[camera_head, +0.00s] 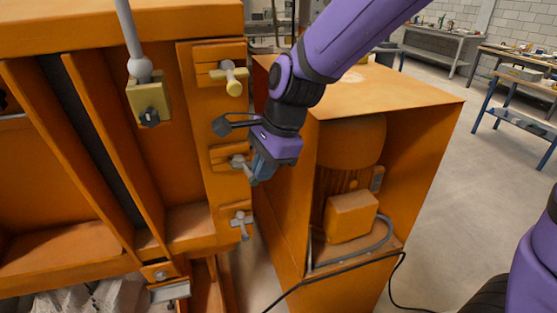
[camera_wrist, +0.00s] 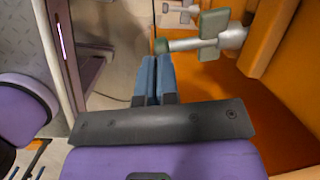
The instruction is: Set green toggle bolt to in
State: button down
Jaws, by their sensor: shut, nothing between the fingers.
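The green toggle bolt (camera_wrist: 213,36) is in the upper right of the wrist view. It has a dull grey-green cross-piece and a rounded greenish tip, and its shaft runs sideways out of the orange frame. In the head view this bolt (camera_head: 238,161) is the middle one on the orange post, partly hidden by my gripper. My gripper (camera_head: 259,171) points down just right of it, blue fingers shut and empty. In the wrist view the fingertips (camera_wrist: 157,62) are just below the bolt's tip; I cannot tell whether they touch it.
A yellowish toggle bolt (camera_head: 232,78) is above, and a grey one (camera_head: 241,222) below on the same post. An orange motor housing (camera_head: 440,120) stands close on the right. A black cable (camera_head: 330,268) crosses its front. Open floor (camera_head: 460,190) lies farther right.

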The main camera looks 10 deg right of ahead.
jog(key=shift+s+a+f, duration=0.1)
jog(key=shift+s+a, duration=0.2)
jog(key=shift+a, duration=0.25)
jog(key=shift+s+a, duration=0.3)
jog(key=shift+a, duration=0.3)
jog(key=s+d+r, duration=0.2)
jog(key=d+r, duration=0.1)
jog(key=d, duration=1)
jog(key=s+d+r+n+t+h, duration=0.3)
jog(key=s+d+r+n+t, duration=0.1)
jog(key=s+d+r+n, duration=0.6)
jog(key=s+d+n, duration=0.1)
jog(key=d+n, duration=0.2)
jog(key=d, duration=0.1)
jog(key=shift+s+r+n+t+h, duration=0.3)
jog(key=shift+s+h, duration=0.1)
jog(key=shift+w, duration=0.1)
dwell(1.0)
